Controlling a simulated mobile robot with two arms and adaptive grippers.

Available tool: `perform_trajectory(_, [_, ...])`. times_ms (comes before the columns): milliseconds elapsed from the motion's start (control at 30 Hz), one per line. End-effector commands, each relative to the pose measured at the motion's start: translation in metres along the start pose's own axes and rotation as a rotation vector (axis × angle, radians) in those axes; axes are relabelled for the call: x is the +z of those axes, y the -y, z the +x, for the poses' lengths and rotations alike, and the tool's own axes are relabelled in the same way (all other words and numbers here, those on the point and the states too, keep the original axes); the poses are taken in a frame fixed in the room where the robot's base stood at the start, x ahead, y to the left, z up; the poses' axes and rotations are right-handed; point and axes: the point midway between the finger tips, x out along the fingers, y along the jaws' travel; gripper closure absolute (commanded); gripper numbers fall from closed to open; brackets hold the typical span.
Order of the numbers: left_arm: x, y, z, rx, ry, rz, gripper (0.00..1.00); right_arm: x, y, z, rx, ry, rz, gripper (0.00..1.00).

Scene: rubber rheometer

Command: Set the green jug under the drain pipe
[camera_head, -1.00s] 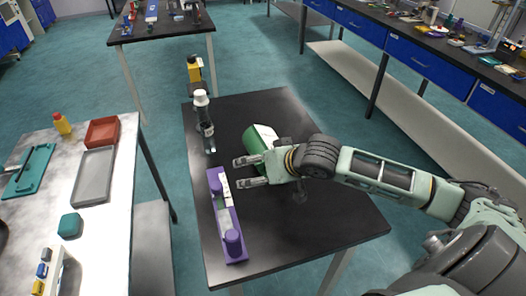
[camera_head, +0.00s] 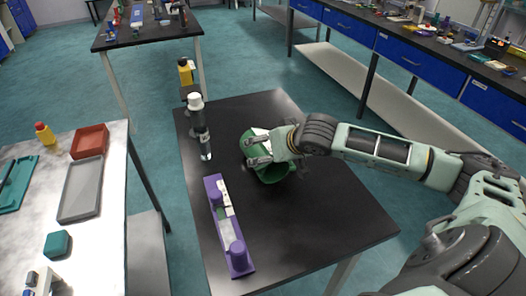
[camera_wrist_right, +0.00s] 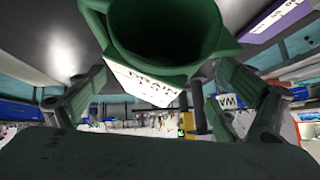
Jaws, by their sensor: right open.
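The green jug (camera_head: 272,174) is on the black table in the head view. It looks tilted or on its side, and its white label shows at the back. My right gripper (camera_head: 250,153) is over the jug with its fingers spread and partly covers it. In the right wrist view the jug's open mouth (camera_wrist_right: 165,28) faces the camera between the open fingers. Whether the fingers touch the jug cannot be told. I cannot make out a drain pipe. My left gripper is not in view.
A clear bottle with a white cap (camera_head: 201,135) stands left of the jug. A purple device (camera_head: 238,258) lies along the table's left side. A yellow item (camera_head: 185,72) is beyond the table's far edge. The table's front right is clear.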

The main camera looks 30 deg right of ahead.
Motion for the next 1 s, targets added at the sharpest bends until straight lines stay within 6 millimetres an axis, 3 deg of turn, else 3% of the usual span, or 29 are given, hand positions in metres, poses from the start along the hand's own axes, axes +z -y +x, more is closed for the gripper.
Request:
perform_trajectory(333, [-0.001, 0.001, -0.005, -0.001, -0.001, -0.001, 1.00, -0.003, -0.003, 0.044, 0.000, -0.001, 0.001, 0.07])
perform_trajectory(667, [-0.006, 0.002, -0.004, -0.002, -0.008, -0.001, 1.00, -0.002, -0.003, 0.050, 0.000, 0.000, -0.002, 0.07])
perform_trajectory(1000, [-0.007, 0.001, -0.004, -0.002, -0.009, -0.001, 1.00, -0.002, -0.003, 0.050, 0.000, 0.000, -0.002, 0.37])
